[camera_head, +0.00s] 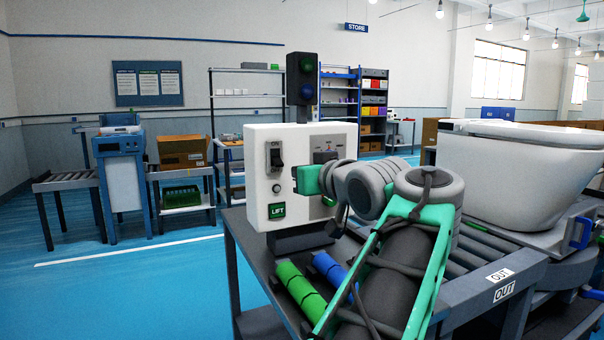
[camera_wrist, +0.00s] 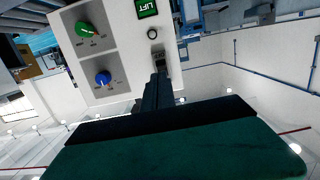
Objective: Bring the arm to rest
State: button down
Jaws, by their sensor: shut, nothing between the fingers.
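My gripper (camera_head: 295,173) is in front of the white control box in the head view, right of its black ON/OFF switch (camera_head: 276,154). In the wrist view my gripper's shut, empty fingers (camera_wrist: 160,76) stretch toward the same switch (camera_wrist: 158,53). Their tips overlap its lower part there; I cannot tell whether they touch it. My arm is stretched forward from the lower right of the head view. The white control box (camera_head: 257,137) also shows upside down in the wrist view (camera_wrist: 118,52).
A dark signal light (camera_head: 302,78) stands behind the box. A green cylinder (camera_head: 301,289) and a blue cylinder (camera_head: 330,268) lie beneath my arm. A white toilet (camera_head: 515,170) stands on the roller line at right. Open blue floor (camera_head: 150,290) lies to the left.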

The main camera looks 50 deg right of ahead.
jog(key=w+a+g+y+p, duration=0.2)
jog(key=w+a+y+p, duration=0.2)
jog(key=w+a+p, duration=0.7)
jog(key=a+f+n+g+y+p, duration=0.2)
jog(key=a+f+g+p, duration=0.15)
jog(key=a+p, duration=0.6)
jog(key=s+a+f+n+g+p, duration=0.1)
jog(key=s+a+f+g+p, duration=0.1)
jog(key=a, duration=0.4)
jog(key=s+a+f+n+g+y+p, duration=0.1)
jog(key=s+a+f+g+p, duration=0.1)
jog(key=s+a+p, duration=0.3)
jog(key=s+a+f+n+g+p, duration=0.1)
jog(key=s+a+f+g+p, duration=0.1)
jog(key=a, duration=0.5)
jog(key=s+f+p, duration=0.1)
jog(key=s+f, duration=0.1)
jog(key=s, duration=0.1)
jog(key=shift+s+a+f+n+y+p, duration=0.3)
jog(key=shift+s+p, duration=0.05)
